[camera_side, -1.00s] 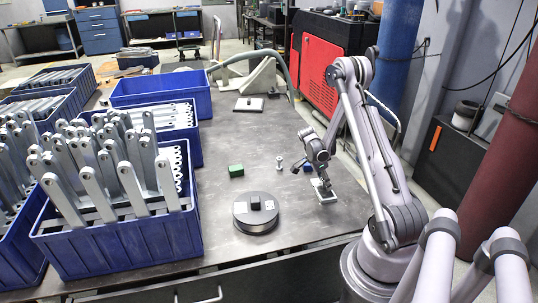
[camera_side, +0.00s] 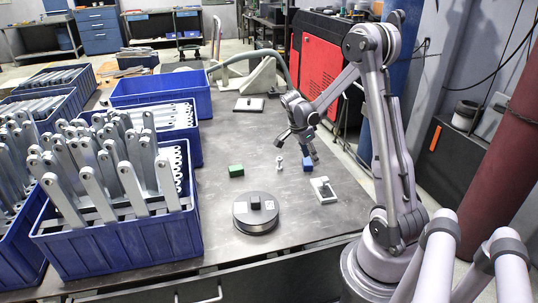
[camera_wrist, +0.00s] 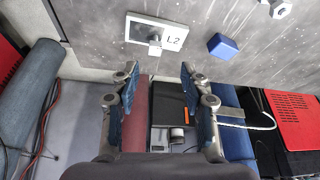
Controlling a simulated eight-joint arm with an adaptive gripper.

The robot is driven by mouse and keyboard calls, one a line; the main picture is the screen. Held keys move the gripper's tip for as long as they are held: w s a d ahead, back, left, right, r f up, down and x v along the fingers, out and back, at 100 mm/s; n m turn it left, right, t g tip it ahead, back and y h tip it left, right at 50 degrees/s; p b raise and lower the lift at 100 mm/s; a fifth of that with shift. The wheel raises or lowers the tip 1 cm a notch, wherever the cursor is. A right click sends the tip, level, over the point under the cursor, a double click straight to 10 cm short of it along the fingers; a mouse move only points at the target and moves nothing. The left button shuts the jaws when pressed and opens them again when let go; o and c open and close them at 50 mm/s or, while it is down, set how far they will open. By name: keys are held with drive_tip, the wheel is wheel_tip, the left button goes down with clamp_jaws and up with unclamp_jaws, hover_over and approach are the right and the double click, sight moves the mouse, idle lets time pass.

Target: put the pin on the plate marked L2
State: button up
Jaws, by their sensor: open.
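The plate marked L2 (camera_wrist: 135,32) lies on the table, its label readable in the wrist view. It is the pale plate at the right of the table in the side view (camera_side: 330,196). A small grey metal pin (camera_wrist: 154,41) is on this plate, left of the label, and appears to stand upright. In the side view it is a small dark-grey shape (camera_side: 325,184). My gripper (camera_side: 299,152) is above the table, up and left of the plate. In the wrist view its fingers (camera_wrist: 159,70) are apart with nothing between them.
A blue block (camera_side: 308,164), a bolt-like metal piece (camera_side: 280,165) and a green block (camera_side: 236,171) stand nearby. A round dark weight (camera_side: 256,221) is in front. Another plate (camera_side: 241,106) lies at the back. Blue crates of brackets (camera_side: 130,245) fill the left.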

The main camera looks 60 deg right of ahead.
drive_tip(key=w+a+r+n+t, duration=0.25)
drive_tip(key=a+r+n, duration=0.3)
drive_tip(key=a, duration=0.35)
drive_tip(key=w+a+r+n+t, duration=0.25)
drive_tip(key=a+r+n, duration=0.25)
drive_tip(key=a+n, duration=0.3)
drive_tip(key=s+a+r+n+t+y, duration=0.1)
drive_tip(key=s+a+n+t, duration=0.1)
drive_tip(key=a+n, duration=0.4)
drive_tip(key=s+a+r+n+t+y, duration=0.1)
drive_tip(key=a+n, duration=0.4)
drive_tip(key=a, duration=0.6)
drive_tip(key=shift+s+a+n+t+y, duration=0.35)
drive_tip(key=shift+s+t+y, duration=0.35)
drive_tip(key=shift+s+t, duration=0.15)
